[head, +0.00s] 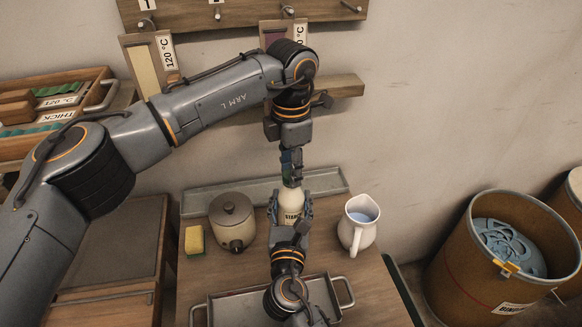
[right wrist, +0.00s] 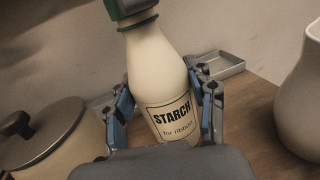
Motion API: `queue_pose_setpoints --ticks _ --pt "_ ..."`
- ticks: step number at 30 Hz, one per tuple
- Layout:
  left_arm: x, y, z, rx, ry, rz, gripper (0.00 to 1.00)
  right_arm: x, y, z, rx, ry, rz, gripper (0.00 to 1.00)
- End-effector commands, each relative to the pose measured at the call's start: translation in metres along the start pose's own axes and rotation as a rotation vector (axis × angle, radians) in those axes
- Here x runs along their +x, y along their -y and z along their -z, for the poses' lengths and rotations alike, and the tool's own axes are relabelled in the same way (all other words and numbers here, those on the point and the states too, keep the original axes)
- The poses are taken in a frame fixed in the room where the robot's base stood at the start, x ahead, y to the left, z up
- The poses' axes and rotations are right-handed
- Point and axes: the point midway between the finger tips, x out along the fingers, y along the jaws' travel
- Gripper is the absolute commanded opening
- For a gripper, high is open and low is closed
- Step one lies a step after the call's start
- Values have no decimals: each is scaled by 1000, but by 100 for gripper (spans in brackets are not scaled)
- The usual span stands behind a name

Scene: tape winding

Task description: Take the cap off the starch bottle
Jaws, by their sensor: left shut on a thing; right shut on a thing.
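The starch bottle (head: 291,218) is cream white with a "STARCH for ribbon" label, and stands near upright on the table. In the right wrist view the bottle (right wrist: 158,70) fills the middle. My right gripper (right wrist: 166,105) is shut around its body from both sides; it also shows in the head view (head: 290,212). A green cap (right wrist: 128,8) shows at the bottle's top, cut by the frame edge. My left gripper (head: 291,178) comes down from above and is shut on the cap. Its fingers hide most of the cap in the head view.
A lidded pot (head: 232,222) and yellow sponge (head: 195,240) stand left of the bottle. A white jug (head: 358,224) of bluish liquid stands close on the right. A metal tray (head: 232,308) lies in front, and a long grey trough (head: 215,198) behind.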

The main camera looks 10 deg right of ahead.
Motion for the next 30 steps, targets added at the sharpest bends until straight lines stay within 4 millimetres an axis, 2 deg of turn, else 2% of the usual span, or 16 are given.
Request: queue_pose_setpoints --ticks 3,20,30 --pt "0 0 0 -87 1 -1 0 0 0 0 0 0 0 0" --pt "0 -1 0 -84 1 -1 0 0 0 0 0 0 0 0" --pt "-9 -1 0 -83 2 -1 0 0 0 0 0 0 0 0"
